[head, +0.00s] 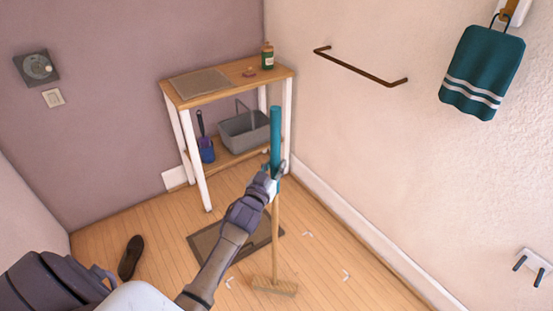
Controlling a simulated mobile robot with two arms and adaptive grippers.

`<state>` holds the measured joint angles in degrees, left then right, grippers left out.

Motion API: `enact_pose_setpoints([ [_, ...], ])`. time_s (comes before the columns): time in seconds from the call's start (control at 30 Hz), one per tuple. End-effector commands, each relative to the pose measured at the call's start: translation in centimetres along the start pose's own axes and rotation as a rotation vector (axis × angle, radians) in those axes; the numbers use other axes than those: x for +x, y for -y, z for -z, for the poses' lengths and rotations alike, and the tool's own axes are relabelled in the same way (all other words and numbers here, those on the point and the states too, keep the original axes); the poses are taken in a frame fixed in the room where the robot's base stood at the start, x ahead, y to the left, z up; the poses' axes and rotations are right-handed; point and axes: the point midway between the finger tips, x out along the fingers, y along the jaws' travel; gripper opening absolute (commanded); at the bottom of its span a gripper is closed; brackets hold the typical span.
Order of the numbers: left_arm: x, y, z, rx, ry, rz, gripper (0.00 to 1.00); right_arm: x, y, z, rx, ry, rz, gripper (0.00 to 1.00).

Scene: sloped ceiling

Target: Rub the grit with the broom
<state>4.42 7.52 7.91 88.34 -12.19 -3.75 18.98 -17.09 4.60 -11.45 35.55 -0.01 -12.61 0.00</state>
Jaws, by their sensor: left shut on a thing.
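The broom (276,225) stands nearly upright in the head view, with a teal grip at the top, a wooden shaft and a wide wooden head (274,286) low at the floor. I cannot tell whether the bristles touch the boards. My left gripper (277,174) is shut around the lower part of the teal grip. Pale corner marks (308,234) lie on the floor around the broom head. I cannot make out any grit there. My right gripper is not in view.
A dark mat (207,238) lies left of the shaft, partly behind my arm. A dark shoe (131,257) lies farther left. A wooden shelf table (240,86) with a grey basket (240,132) stands at the back. The right wall (400,150) bounds the floor.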

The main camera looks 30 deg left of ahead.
Motion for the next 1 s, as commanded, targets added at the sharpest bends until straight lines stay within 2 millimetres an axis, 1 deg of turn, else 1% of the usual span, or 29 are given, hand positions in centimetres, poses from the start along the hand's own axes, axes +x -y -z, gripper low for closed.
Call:
enact_pose_setpoints([
  [0.03,0.2,0.0,1.1,0.000,-0.005,-0.001,0.00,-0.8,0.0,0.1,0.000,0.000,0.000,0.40],
  [0.23,0.7,0.0,2.4,-0.001,-0.006,-0.002,0.00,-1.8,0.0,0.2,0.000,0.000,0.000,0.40],
  [1.0,0.7,0.0,2.4,-0.001,-0.005,-0.001,0.00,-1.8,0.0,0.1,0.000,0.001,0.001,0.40],
])
